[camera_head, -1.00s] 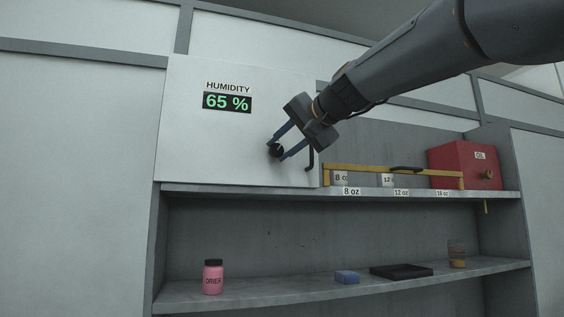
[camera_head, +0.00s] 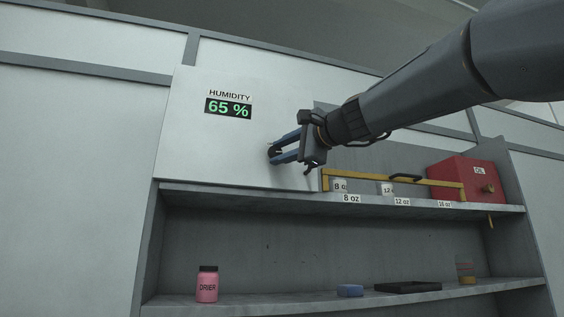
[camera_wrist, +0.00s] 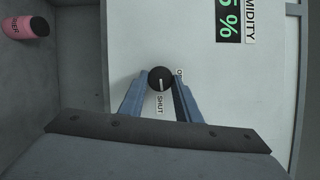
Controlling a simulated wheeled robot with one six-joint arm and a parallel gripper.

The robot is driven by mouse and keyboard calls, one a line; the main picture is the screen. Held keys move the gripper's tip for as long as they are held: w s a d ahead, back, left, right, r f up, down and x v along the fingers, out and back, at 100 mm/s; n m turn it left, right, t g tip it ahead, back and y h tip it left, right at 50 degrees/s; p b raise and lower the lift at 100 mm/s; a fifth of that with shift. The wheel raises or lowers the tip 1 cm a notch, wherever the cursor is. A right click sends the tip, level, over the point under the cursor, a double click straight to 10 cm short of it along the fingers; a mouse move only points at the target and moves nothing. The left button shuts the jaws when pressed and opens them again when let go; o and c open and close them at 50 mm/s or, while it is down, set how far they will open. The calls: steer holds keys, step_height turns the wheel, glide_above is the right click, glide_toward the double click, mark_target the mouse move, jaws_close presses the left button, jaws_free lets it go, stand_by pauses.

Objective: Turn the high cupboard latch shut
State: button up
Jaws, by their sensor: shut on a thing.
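The latch is a round black knob (camera_wrist: 155,75) with a white pointer line on the white cupboard door (camera_head: 200,150). In the wrist view the line points down at the word SHUT (camera_wrist: 159,105). A second label starting with O (camera_wrist: 179,73) is partly hidden by a finger. My gripper (camera_head: 272,154) is shut on the knob, with its blue fingers on either side of it; it also shows in the wrist view (camera_wrist: 160,84). In the head view the fingers mostly hide the knob.
A humidity display (camera_head: 229,107) reads 65 % on the door. To the right are a shelf edge with size labels (camera_head: 352,198), a yellow rail (camera_head: 440,183) and a red oil box (camera_head: 455,178). A pink drier jar (camera_head: 207,285) stands on the lower shelf.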

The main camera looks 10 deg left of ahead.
steer(key=shift+m+t+b, duration=0.3)
steer(key=shift+m+b, duration=0.25)
steer(key=shift+m, duration=0.15)
steer(key=o, duration=1.1)
steer(key=shift+c, duration=0.2)
steer(key=shift+d, duration=0.1)
steer(key=b+v, duration=0.2)
steer(key=v, duration=0.5)
steer(key=shift+s+d+f, duration=0.15)
steer(key=shift+d+f, duration=0.05)
steer(key=shift+d, duration=0.1)
steer(key=shift+f, duration=0.1)
